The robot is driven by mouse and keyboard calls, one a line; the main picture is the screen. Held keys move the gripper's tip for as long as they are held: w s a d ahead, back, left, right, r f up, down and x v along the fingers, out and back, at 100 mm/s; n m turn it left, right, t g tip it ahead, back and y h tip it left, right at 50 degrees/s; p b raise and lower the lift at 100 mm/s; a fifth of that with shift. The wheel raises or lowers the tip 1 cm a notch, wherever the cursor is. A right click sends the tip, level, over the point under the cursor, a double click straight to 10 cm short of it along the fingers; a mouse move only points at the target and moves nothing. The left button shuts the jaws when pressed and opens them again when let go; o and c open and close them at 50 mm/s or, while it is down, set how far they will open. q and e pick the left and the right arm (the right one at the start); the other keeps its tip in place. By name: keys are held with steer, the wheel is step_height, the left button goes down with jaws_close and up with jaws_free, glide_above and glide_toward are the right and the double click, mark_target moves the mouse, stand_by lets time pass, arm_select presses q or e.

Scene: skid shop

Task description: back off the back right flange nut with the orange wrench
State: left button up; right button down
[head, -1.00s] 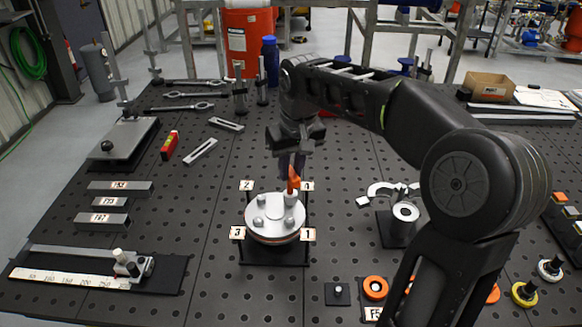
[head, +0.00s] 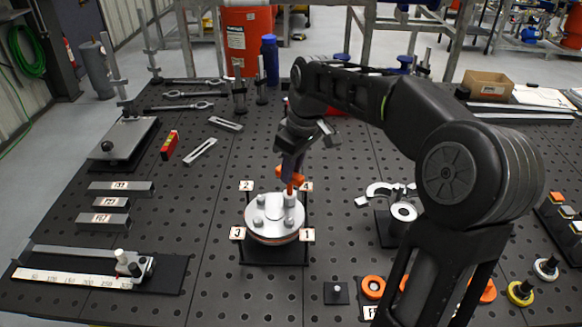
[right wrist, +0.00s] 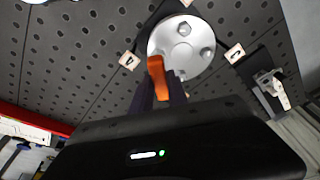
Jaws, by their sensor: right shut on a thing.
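The round silver flange (head: 272,236) sits on a dark stand in the middle of the table, with number tags 1 to 4 around it and several nuts on top. The back right nut (head: 289,199), by tag 4, is largely covered by the wrench. My right gripper (head: 292,166) is shut on the orange wrench (head: 291,180) and holds it over that nut. In the right wrist view the orange wrench (right wrist: 158,72) reaches the flange's (right wrist: 171,45) edge near tag 4. Whether its jaw is seated around the nut cannot be told. My left gripper is out of view.
A grey ring part on a stand (head: 403,213) is right of the flange. Orange rings (head: 373,287) lie at the front right. Labelled grey blocks (head: 120,189) and a ruler fixture (head: 80,279) are at the left. The table just left of the flange is clear.

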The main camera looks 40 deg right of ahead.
steer(key=shift+r, duration=0.1)
steer(key=shift+n+p, duration=0.35)
steer(key=shift+n, duration=0.65)
steer(key=shift+n+y, duration=0.3)
steer(key=shift+n, duration=0.4)
steer(key=shift+d+n+g+p, duration=0.1)
steer(key=shift+n+g+p, duration=0.3)
steer(key=shift+n, duration=0.7)
steer(key=shift+w+n, duration=0.1)
steer(key=shift+n, duration=0.5)
